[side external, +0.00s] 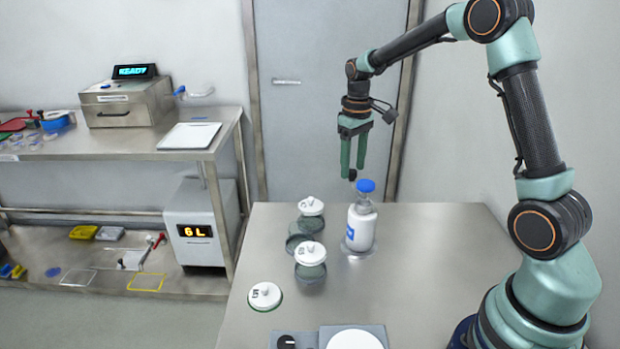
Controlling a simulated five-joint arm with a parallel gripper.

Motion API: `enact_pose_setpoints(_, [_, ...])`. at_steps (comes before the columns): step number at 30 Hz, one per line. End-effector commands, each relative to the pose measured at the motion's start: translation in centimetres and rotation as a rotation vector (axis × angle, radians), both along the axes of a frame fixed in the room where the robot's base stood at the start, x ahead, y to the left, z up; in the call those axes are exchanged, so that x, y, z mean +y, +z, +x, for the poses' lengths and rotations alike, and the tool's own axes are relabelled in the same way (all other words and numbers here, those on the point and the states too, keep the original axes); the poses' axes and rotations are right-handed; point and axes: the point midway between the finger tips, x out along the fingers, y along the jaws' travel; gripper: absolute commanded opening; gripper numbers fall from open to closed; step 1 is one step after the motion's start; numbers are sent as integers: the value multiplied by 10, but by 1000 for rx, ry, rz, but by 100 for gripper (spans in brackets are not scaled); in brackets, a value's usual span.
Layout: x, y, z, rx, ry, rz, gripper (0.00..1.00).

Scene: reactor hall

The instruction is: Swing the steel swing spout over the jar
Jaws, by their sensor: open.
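My gripper (353,172) points down with its two green fingers apart, above the white bottle (361,231) with a blue cap (365,186). A small dark knob (352,174) shows between the fingertips; I cannot tell whether it touches them or what it belongs to. I cannot tell which jar the task means. The steel swing spout cannot be made out clearly; pale, shiny parts around the bottle's neck are too small to tell.
A loose white lid (265,296) lies at the steel table's (430,250) left edge. A grey unit with a white round plate (354,339) and a dark knob (286,342) are at the front. The table's right side is clear. A side bench (110,150) stands left, apart.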

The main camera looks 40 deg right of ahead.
Motion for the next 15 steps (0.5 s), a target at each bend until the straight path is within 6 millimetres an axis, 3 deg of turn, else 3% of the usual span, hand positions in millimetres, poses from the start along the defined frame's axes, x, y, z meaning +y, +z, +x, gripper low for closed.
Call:
enact_pose_setpoints(11, [0,-7,0,-1,0,0,59])
enact_pose_setpoints(13, [0,-7,0,0,0,0,40])
enact_pose_setpoints(15, [0,-7,0,0,0,0,13])
